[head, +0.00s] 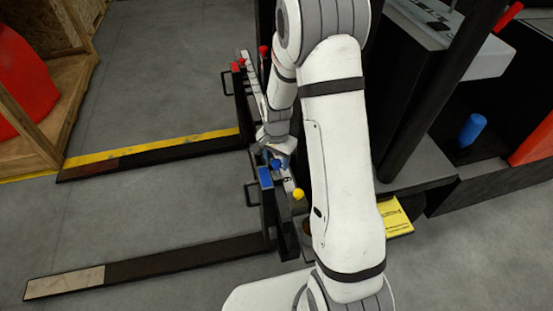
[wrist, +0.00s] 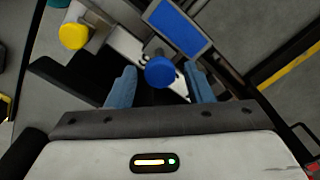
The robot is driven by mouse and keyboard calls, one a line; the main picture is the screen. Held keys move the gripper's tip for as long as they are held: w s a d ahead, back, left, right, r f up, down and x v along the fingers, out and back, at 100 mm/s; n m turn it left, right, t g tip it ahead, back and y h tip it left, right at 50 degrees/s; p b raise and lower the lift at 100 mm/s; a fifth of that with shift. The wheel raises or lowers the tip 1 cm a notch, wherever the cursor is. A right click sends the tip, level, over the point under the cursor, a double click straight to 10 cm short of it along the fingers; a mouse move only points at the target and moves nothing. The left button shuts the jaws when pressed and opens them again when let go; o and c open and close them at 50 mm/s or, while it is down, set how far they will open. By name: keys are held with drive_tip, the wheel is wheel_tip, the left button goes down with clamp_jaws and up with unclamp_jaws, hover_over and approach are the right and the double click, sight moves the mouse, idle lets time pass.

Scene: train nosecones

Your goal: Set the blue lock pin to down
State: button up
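The blue lock pin shows as a round blue knob (wrist: 160,72) in the wrist view, beside a blue rectangular plate (wrist: 180,25). My gripper (wrist: 159,80) is open, with one blue-grey finger on each side of the knob. Gaps show between the knob and both fingers. In the head view the blue pin (head: 276,163) is a small blue spot under my gripper, just behind the blue plate (head: 265,177). My gripper partly hides it there. I cannot tell from these views whether the pin is up or down.
A yellow knob (head: 298,194) stands close by on the same black carriage; it also shows in the wrist view (wrist: 73,36). A red knob (head: 264,50) is at the carriage's far end. Two forks (head: 150,262) extend left over grey floor. A blue cylinder (head: 472,130) stands at right.

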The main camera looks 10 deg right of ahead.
clamp_jaws()
idle(0.3)
wheel_tip(320, 180, down, 4)
drive_tip(key=shift+r+b, duration=0.2)
drive_tip(key=shift+b, duration=0.9)
drive_tip(key=shift+r, duration=0.1)
drive_tip(key=shift+o, duration=0.7)
unclamp_jaws()
wheel_tip(320, 180, up, 8)
drive_tip(key=shift+f+p, duration=0.1)
drive_tip(key=shift+p, duration=0.85)
